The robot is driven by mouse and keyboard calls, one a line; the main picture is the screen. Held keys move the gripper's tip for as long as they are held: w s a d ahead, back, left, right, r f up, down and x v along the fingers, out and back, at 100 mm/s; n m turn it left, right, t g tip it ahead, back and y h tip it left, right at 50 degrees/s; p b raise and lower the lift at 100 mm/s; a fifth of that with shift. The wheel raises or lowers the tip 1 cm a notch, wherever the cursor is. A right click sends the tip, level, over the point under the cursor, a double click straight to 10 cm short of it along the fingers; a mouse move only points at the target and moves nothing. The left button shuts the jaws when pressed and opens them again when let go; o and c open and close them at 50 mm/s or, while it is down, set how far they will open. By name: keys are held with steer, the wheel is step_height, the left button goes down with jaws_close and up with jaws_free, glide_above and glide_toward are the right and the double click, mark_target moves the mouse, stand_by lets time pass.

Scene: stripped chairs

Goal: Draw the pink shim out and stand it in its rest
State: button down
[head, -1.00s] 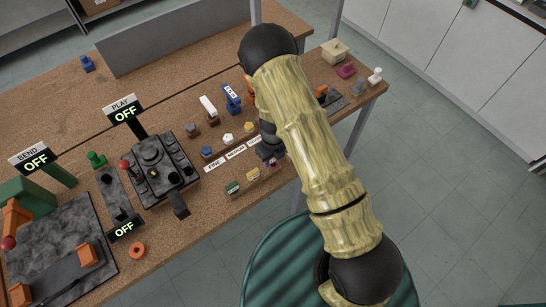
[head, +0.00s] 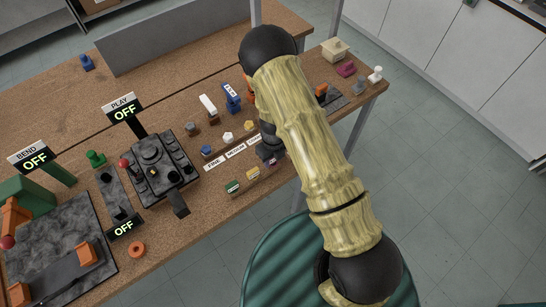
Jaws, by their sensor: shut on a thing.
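A small pinkish-purple piece (head: 272,162), which looks like the pink shim, shows just below the dark jaws of my gripper (head: 268,151). My gripper is low over the front right of the workbench, partly hidden behind my own pale arm, and is shut. The hold itself is too small and too covered to see clearly, and I cannot tell whether the piece is clear of what is under it. A green piece (head: 232,187) and a yellow piece (head: 252,173) stand in line to its left. I cannot make out the shim's rest.
White label cards (head: 235,153) lie behind that row. A dark control box (head: 160,172) and a PLAY sign (head: 123,108) reading OFF stand left. A magenta block (head: 346,70) and a white peg (head: 375,75) sit at the far right. A green chair seat (head: 275,262) is in front.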

steer(key=shift+f, duration=0.25)
steer(key=shift+r, duration=0.2)
steer(key=shift+r+p, duration=0.45)
steer(key=shift+p, duration=0.05)
stand_by(1.0)
steer(key=shift+f, duration=0.7)
steer(key=shift+r, duration=0.15)
steer(key=shift+r+p, duration=0.5)
steer(key=shift+r, duration=0.05)
stand_by(1.2)
steer(key=shift+f, duration=0.7)
